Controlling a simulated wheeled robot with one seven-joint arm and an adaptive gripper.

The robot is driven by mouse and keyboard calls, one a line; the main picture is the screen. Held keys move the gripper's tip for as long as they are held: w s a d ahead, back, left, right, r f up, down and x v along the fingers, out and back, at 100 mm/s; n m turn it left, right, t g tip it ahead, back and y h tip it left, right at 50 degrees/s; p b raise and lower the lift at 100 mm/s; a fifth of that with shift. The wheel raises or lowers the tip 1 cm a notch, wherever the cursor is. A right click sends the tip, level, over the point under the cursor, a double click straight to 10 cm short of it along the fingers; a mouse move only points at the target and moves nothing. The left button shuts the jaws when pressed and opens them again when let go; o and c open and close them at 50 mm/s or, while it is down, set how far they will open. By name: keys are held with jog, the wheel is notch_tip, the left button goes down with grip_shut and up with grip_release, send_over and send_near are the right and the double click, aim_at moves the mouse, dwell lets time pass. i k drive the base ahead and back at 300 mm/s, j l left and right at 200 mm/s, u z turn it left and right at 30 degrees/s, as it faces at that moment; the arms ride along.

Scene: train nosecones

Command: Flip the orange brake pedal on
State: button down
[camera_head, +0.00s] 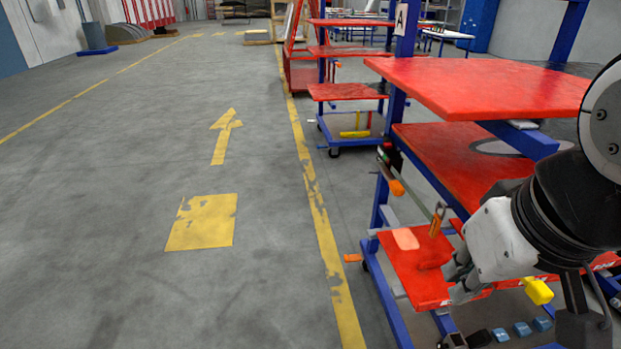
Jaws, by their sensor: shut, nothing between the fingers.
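A small flat orange pedal (353,257) sticks out to the left at the near red-and-blue cart, low beside its frame post and just above a dark caster (366,267). It looks roughly level; its exact tilt is too small to tell. My gripper (452,277) is at the right, over the cart's lower red shelf (405,268). It is shut and empty, with its fingers pointing down and left. It is well to the right of the pedal and apart from it. The gripper and arm hide part of the cart's right side.
The cart's upper red shelves (485,85) stand above and behind my gripper. Tools with orange handles (397,187) hang on its left side. A yellow block (538,291) and several blue pieces lie low at the right. Another cart (345,91) stands behind. The grey floor (140,200) at left is clear.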

aim_at(352, 258)
jog(key=i+j+z, duration=0.1)
jog(key=j, duration=0.35)
jog(key=i+j, duration=0.1)
jog(key=j, duration=0.35)
jog(key=i+j+z, duration=0.15)
jog(key=j, duration=0.3)
jog(key=i+j+z, duration=0.25)
jog(key=i+j, duration=0.75)
jog(key=i, duration=0.2)
jog(key=i+j, duration=0.15)
jog(key=i, duration=0.15)
jog(key=l+z, duration=0.05)
